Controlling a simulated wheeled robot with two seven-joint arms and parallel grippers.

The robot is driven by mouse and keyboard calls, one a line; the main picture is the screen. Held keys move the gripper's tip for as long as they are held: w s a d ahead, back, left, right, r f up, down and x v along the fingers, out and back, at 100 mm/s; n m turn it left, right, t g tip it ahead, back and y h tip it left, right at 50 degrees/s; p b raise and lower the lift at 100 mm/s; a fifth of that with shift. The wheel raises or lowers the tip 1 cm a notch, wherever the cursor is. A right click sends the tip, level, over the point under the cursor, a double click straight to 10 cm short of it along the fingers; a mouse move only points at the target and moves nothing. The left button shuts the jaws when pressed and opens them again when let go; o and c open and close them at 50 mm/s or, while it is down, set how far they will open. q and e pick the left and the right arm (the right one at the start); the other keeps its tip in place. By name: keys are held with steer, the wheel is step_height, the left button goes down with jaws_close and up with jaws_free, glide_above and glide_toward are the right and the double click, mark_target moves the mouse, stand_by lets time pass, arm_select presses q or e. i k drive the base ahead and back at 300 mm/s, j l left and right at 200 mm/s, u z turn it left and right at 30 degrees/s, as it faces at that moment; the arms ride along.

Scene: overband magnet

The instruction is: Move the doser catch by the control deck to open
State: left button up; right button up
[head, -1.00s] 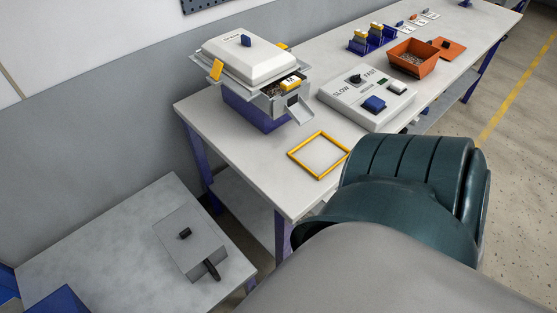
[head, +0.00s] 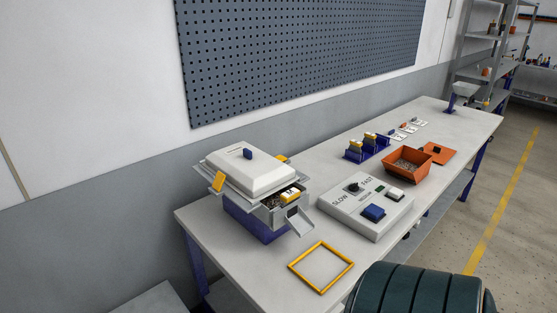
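The doser appears to be the white-lidded machine (head: 245,172) on a blue base at the near left of the bench. One yellow catch (head: 219,182) sits at its left side, and another yellow catch (head: 282,159) shows partly behind the lid on the side toward the control deck. Whether that catch is open or shut is too small to tell. The control deck (head: 345,219) is a pale box with a SLOW/FAST knob (head: 353,188), a blue button (head: 373,213) and a white button (head: 394,193). Neither gripper shows.
A yellow frame (head: 321,290) is on the bench top in front of the deck. An orange bin (head: 408,162) with grains, an orange plate (head: 438,153) and blue holders (head: 368,147) stand farther back. A pegboard (head: 300,55) hangs on the wall. The dark ribbed part at bottom right is mine.

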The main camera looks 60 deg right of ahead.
mark_target(281, 158)
steer(key=i+l+z, duration=0.1)
steer(key=z, duration=0.65)
steer(key=i+z, duration=0.15)
steer(key=z, duration=0.25)
steer(key=i+z, duration=0.15)
steer(key=z, duration=0.25)
